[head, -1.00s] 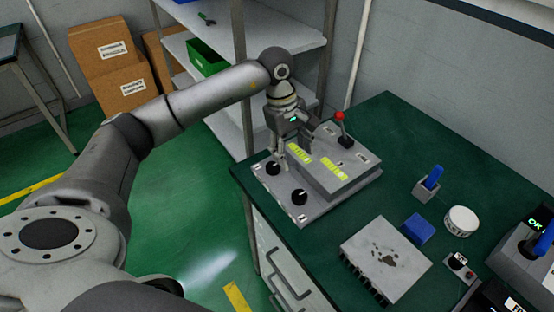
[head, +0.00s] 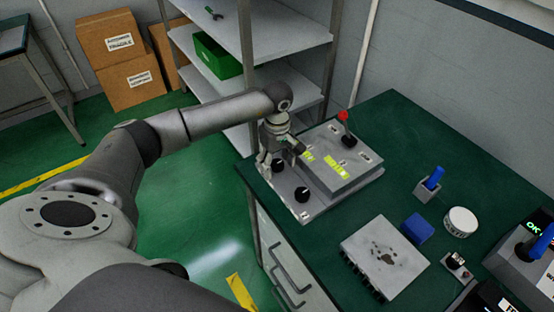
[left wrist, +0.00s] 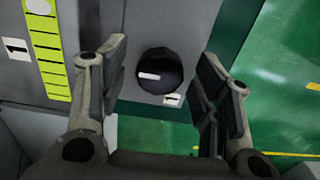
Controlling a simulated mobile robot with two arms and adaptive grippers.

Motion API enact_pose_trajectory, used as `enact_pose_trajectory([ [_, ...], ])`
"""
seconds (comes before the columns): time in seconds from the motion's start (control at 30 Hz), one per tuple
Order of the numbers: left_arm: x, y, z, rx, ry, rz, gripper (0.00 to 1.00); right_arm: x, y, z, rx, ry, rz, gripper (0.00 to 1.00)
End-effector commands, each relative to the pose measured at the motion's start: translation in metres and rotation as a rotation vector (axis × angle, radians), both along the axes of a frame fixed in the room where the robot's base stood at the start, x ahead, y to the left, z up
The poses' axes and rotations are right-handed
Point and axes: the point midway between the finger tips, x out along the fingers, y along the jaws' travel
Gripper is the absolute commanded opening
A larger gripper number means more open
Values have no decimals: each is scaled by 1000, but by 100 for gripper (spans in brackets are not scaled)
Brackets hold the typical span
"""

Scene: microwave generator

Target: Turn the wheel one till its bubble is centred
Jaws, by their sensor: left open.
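The grey device (head: 318,205) on the green table has two black wheels on its near side, a far one (head: 278,165) and a near one (head: 302,194). Two yellow-green vials (head: 337,168) lie on its raised block. My left gripper (head: 281,156) is open above the far wheel. In the left wrist view its fingers (left wrist: 162,72) stand either side of a black wheel (left wrist: 158,75) with a white mark, apart from it. A vial (left wrist: 52,60) beside a "1" plate shows a pale round spot near the top edge. My right gripper is out of view.
A red-tipped lever (head: 344,121) stands behind the block. A grey finned box (head: 385,258), a blue block (head: 418,228), a white round tin (head: 460,221) and a blue-handled piece (head: 431,182) stand to the right. Metal shelves (head: 285,40) rise behind my arm.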

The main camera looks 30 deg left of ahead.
Motion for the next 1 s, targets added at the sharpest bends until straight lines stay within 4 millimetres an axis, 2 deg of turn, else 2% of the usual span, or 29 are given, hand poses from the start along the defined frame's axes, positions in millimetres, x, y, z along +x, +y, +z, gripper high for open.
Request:
enact_pose_trajectory([
  [0.3,0,0,-3,0,0,0,58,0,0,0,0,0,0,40],
  [0.67,0,0,-3,0,0,0,12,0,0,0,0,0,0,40],
  [1.0,0,0,-4,0,-1,54,12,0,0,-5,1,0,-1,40],
])
